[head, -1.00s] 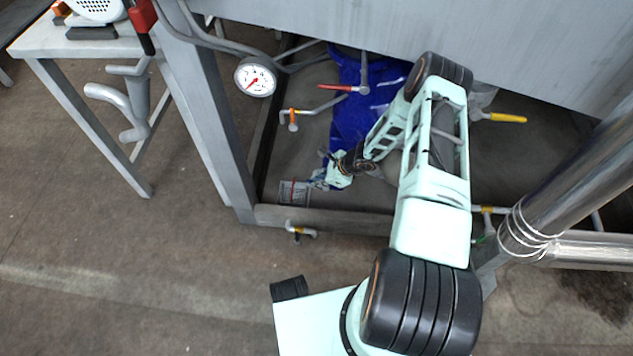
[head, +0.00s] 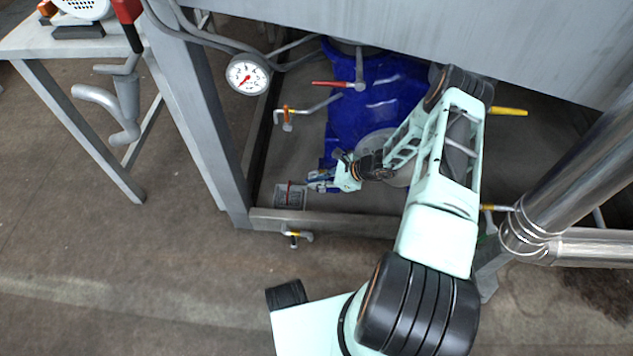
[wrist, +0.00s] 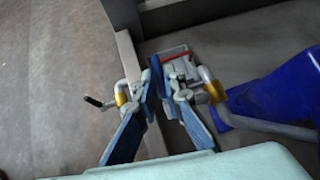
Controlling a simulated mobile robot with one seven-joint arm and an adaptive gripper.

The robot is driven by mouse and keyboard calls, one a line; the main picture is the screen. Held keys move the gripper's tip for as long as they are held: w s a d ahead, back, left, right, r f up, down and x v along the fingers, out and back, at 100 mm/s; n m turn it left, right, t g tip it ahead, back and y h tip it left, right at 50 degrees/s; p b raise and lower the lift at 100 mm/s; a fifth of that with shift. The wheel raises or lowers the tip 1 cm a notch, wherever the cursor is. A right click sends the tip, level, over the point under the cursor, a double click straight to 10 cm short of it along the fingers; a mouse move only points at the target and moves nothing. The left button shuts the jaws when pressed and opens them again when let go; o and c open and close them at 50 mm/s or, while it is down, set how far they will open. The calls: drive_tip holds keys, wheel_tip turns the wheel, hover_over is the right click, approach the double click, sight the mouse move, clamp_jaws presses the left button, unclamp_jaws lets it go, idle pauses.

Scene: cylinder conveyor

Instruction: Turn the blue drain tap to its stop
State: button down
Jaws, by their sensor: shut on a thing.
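My gripper (head: 322,182) is low under the grey metal frame, in front of a blue drum. In the wrist view its two blue-padded fingers (wrist: 161,74) are close together at their tips. They are shut on what appears to be the blue tap handle, which the fingers mostly hide. A brass-coloured tap collar (wrist: 214,92) on a bent grey pipe shows just right of the fingers. The handle's exact angle and its stop cannot be made out in either view.
The blue drum (head: 385,95) stands behind my gripper. A red-handled tap (head: 335,84), a yellow-handled tap (head: 508,111) and a small black-handled tap (head: 294,235) are around it. A grey box (head: 290,197) lies beside the lower frame bar (head: 330,222). A dial gauge (head: 248,75) hangs left.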

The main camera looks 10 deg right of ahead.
drive_tip(key=c, duration=2.2)
unclamp_jaws()
drive_tip(key=shift+w+d+r, duration=0.1)
drive_tip(key=shift+w+d, duration=0.05)
drive_tip(key=shift+d, duration=0.1)
drive_tip(key=shift+c, duration=0.2)
drive_tip(key=shift+o, duration=1.1)
drive_tip(key=shift+a, duration=0.15)
drive_tip(key=v, duration=0.7)
drive_tip(key=shift+r, duration=0.15)
drive_tip(key=shift+c, duration=0.3)
